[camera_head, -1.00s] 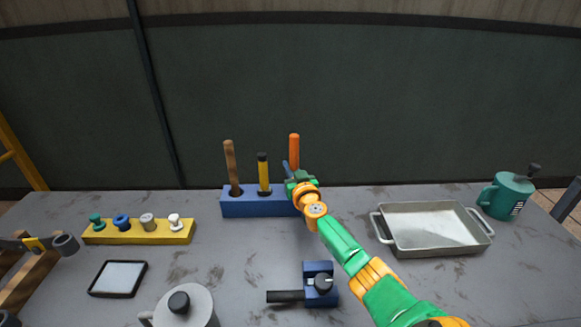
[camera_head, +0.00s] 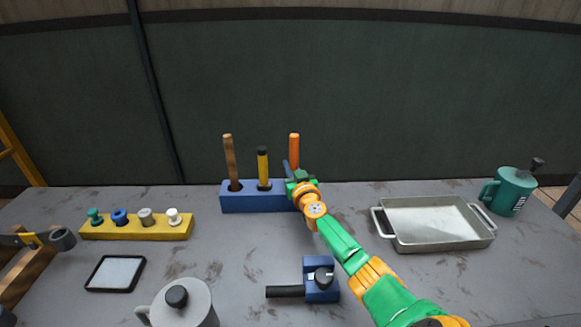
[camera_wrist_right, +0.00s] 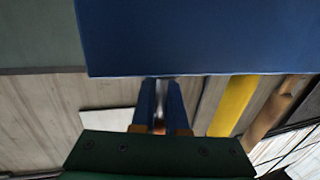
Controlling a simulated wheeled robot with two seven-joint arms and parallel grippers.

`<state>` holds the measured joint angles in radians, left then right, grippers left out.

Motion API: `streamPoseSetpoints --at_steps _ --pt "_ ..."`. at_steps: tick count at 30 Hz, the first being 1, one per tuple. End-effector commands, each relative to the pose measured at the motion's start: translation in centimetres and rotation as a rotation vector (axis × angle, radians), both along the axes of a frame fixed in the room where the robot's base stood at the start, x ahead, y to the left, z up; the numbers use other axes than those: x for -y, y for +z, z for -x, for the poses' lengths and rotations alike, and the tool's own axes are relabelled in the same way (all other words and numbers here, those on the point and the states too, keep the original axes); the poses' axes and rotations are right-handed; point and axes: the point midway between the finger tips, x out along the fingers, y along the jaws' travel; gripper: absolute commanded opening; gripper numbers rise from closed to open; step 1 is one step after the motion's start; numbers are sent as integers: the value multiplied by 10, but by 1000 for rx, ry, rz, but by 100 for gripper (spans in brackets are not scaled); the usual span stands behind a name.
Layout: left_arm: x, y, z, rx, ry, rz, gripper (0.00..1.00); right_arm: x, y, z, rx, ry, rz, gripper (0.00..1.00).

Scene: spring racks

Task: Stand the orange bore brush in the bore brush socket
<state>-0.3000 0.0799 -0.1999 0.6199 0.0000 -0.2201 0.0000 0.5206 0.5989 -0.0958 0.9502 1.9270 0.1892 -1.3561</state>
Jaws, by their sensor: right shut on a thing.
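The orange bore brush (camera_head: 294,150) stands upright at the right end of the blue socket block (camera_head: 252,201) in the head view. Its lower end is hidden behind my right gripper (camera_head: 291,171). In the wrist view the blue fingers of my right gripper (camera_wrist_right: 161,103) are shut on the brush, close against the blue block (camera_wrist_right: 210,40). The bore brush socket itself is hidden, so I cannot tell how far the brush is in it. My left gripper is out of view.
A brown-handled tool (camera_head: 230,163) and a yellow-handled tool (camera_head: 263,168) stand in the block left of the brush. A yellow rack (camera_head: 136,229) with small knobs lies left. A metal tray (camera_head: 383,228) and green mug (camera_head: 513,194) are right. A blue clamp-like fixture (camera_head: 321,284) sits in front.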

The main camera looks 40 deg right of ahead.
Motion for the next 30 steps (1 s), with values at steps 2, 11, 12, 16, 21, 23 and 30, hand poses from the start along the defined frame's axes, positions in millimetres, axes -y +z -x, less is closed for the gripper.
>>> streamPoseSetpoints --at_steps 2,11,12,16,21,23,30 --pt "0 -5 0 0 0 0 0 0 -6 0 0 0 0 0" --pt "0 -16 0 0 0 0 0 0 -18 0 0 0 0 0" --pt "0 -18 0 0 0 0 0 0 -19 0 0 0 0 0" --pt "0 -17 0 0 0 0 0 0 -18 0 0 0 -1 33" --pt "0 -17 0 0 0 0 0 0 -18 0 0 0 0 46" --pt "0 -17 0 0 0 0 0 0 -18 0 0 0 0 46" --pt "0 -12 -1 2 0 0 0 -3 -17 0 -2 2 0 46"
